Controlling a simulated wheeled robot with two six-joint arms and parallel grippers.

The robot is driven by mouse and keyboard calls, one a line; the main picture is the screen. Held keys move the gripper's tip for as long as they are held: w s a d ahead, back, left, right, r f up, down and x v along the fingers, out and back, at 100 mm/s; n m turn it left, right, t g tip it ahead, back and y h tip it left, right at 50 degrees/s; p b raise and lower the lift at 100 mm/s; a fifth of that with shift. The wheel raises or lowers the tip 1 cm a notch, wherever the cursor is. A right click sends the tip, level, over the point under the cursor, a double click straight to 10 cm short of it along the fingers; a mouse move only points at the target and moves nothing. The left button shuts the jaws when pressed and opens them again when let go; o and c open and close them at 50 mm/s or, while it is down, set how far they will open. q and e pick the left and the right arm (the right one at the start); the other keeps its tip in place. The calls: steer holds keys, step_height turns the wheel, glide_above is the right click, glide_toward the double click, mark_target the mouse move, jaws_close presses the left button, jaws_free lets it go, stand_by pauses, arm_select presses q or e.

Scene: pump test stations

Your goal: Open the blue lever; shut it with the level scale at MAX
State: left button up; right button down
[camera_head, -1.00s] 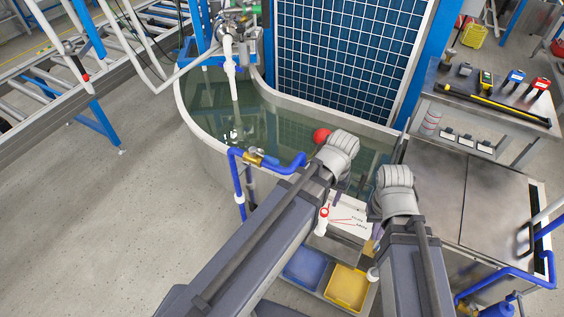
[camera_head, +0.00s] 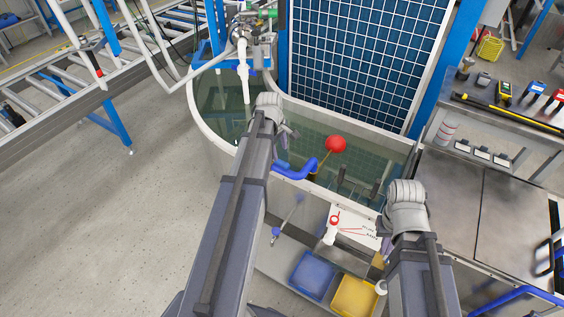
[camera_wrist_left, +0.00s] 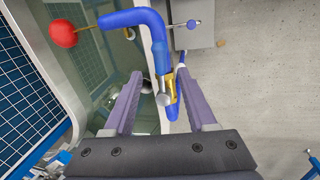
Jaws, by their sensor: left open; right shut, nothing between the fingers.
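A blue pipe (camera_wrist_left: 135,18) bends over the tank rim and carries a brass valve (camera_wrist_left: 177,84) with a silver bolt. A blue piece (camera_wrist_left: 172,116) sits by the valve; I cannot tell whether it is the lever or more pipe. My left gripper (camera_wrist_left: 160,103) is open, its fingers either side of the valve, apart from it. In the head view my left gripper (camera_head: 286,136) is mostly hidden by its wrist. My right gripper (camera_head: 383,229), shut and empty, is partly hidden beside a white plate (camera_head: 358,231) with red lines; its lettering is too small to read.
A red ball (camera_head: 336,144) on a brass rod hangs over the water tank (camera_head: 212,136). A thin rod with a blue ball (camera_head: 298,197) is in front of the tank. Blue (camera_head: 309,271) and yellow (camera_head: 354,296) bins are below. A metal bench (camera_head: 450,199) stands right.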

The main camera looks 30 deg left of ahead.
mark_target(282, 163)
arm_select(q)
steer(key=f+b, duration=0.2)
steer(key=w+f+b, duration=0.1)
steer(key=f+b, duration=0.1)
steer(key=f, duration=0.1)
steer(key=f+b, duration=0.2)
steer(key=b, duration=0.1)
steer(key=shift+w+d+f, duration=0.15)
steer(key=shift+w+f, duration=0.05)
steer(key=shift+w, duration=0.05)
jaws_close()
stand_by(1.2)
